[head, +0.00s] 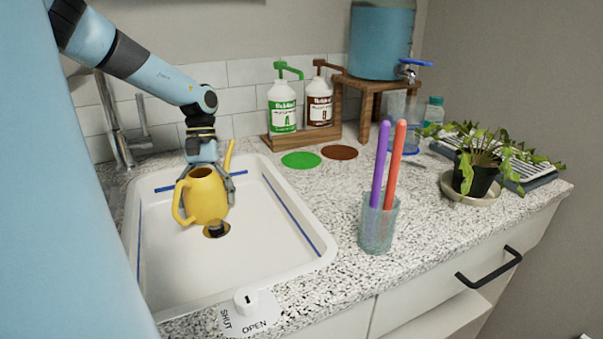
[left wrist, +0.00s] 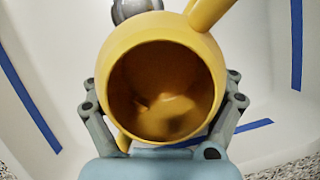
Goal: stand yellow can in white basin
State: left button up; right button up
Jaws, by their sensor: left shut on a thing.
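The yellow can (head: 207,197), a watering can with a spout and a handle, is upright over the white basin (head: 265,262). My left gripper (head: 208,180) comes down from above and behind and is shut on the can's body. In the left wrist view the can (left wrist: 160,50) has its round opening facing the camera, with a gripper finger on each side. The can hides part of the basin's dark drain (head: 217,230). I cannot tell whether its base touches the basin floor. My right gripper is not in view.
A faucet (head: 115,130) stands at the basin's back left. A glass with purple and orange sticks (head: 378,228) stands right of the basin. Two pump bottles (head: 283,108) are on a wooden stand behind. A potted plant (head: 478,175) is at the right. A SHUT/OPEN knob (head: 246,300) is in front.

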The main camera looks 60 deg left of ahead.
aim_at(204, 171)
pick_arm(q)
jog(key=shift+f, duration=0.2)
jog(key=o, duration=1)
jog(key=shift+r, duration=0.15)
jog(key=shift+a+r, duration=0.1)
jog(key=shift+r, duration=0.25)
jog(key=p+v, duration=0.5)
jog(key=v, duration=0.5)
jog(key=shift+w+a+r, duration=0.15)
jog(key=shift+a+r, duration=0.15)
jog(key=shift+r, duration=0.3)
jog(key=shift+r, duration=0.1)
